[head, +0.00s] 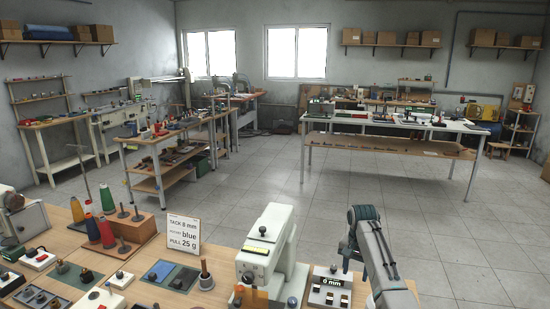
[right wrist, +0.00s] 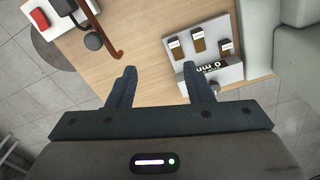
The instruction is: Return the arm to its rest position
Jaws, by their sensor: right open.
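My right arm (head: 383,262) rises from the lower right in the head view, bends at a dark teal joint (head: 364,213) and folds down near the table's front right side. The right gripper shows in the right wrist view (right wrist: 160,82) with its two dark fingers wide apart. Nothing is between the fingers except bare wooden tabletop behind them. A pale block marked 6 mm (head: 329,288) stands left of the arm; in the right wrist view the block (right wrist: 210,55) is just beyond the right-hand fingertip. I cannot tell whether they touch. My left gripper does not show clearly in either view.
A white press-like machine (head: 267,250) stands left of the 6 mm block. A sign card (head: 183,234), coloured thread cones (head: 91,229) and small button boxes (head: 38,259) crowd the table leftward. A red-topped box (right wrist: 42,20) is at upper left in the wrist view. Floor (head: 450,255) right of the arm is clear.

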